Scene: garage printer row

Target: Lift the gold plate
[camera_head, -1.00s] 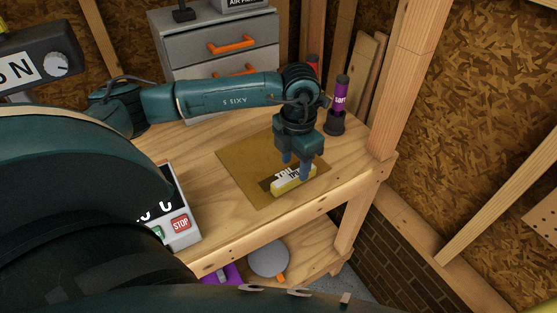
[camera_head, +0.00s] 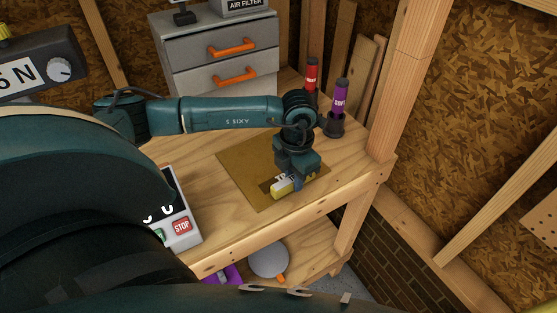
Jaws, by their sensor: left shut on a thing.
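The gold plate (camera_head: 245,165) is a flat square sheet lying on the wooden workbench. A yellow block with a white printed label (camera_head: 284,188) sits on the plate's right part, beside a darker brown patch. I cannot tell whether the block is fixed to the plate. My left gripper (camera_head: 295,181) points down over the plate and is shut on the yellow block, with one finger across its near side. The gripper hides the middle of the block and part of the plate. My right gripper is not in view.
A red tube (camera_head: 311,76) and a purple tube (camera_head: 341,97) stand in dark holders behind the gripper. A grey drawer cabinet (camera_head: 208,55) stands at the back. A control box with a STOP button (camera_head: 182,226) is at the bench's near left. A wooden post (camera_head: 403,80) rises at right.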

